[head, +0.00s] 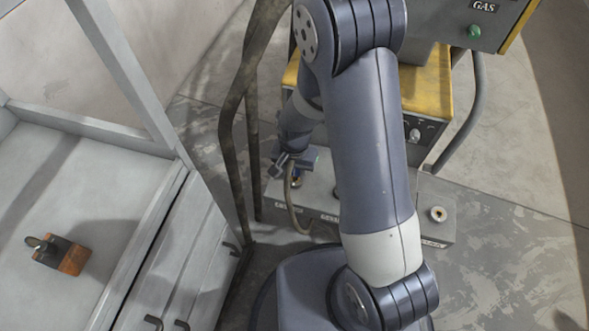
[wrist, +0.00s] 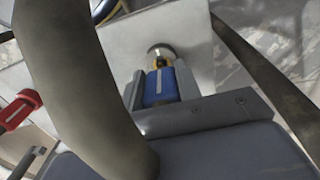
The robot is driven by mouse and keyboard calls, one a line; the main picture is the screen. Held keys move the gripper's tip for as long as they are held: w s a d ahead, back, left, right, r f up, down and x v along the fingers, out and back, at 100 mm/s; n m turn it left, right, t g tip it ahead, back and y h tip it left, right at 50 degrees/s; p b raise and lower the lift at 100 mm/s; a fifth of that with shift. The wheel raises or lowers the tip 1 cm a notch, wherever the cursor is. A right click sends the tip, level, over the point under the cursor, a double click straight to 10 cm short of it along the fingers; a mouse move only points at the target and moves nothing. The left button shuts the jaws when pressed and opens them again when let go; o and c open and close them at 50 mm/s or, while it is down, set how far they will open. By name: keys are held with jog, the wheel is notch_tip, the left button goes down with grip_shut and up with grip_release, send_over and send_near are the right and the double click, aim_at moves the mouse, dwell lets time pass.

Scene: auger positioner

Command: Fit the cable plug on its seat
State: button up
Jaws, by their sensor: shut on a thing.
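My gripper (head: 283,165) is shut on the blue cable plug (wrist: 160,86), which sits between the two grey fingers in the wrist view (wrist: 161,88). The plug's brass-coloured end points at a round metal seat (wrist: 161,51) on a pale grey surface. The end overlaps the seat in the picture; I cannot tell whether they touch. A thick cable (wrist: 82,75) crosses the left of the wrist view; in the head view it hangs below my gripper (head: 292,208). In the head view the gripper is over the left end of a low grey box (head: 380,219).
Another round socket (head: 437,214) is on the box's right end. A dark bent metal frame (head: 232,130) stands close left of my arm. A grey bench (head: 95,165) at left bears a small orange and black object (head: 60,254). A yellow-topped machine (head: 427,88) stands behind.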

jog(key=shift+f+b, duration=1.3)
jog(key=shift+f, duration=0.2)
jog(key=o, duration=1.2)
jog(key=shift+r, duration=0.1)
jog(key=shift+c, duration=0.2)
notch_tip(320, 180, up, 11)
jog(key=p, duration=0.3)
jog(key=shift+f+b, duration=0.95)
jog(key=shift+f, duration=4)
jog(key=shift+f, duration=0.15)
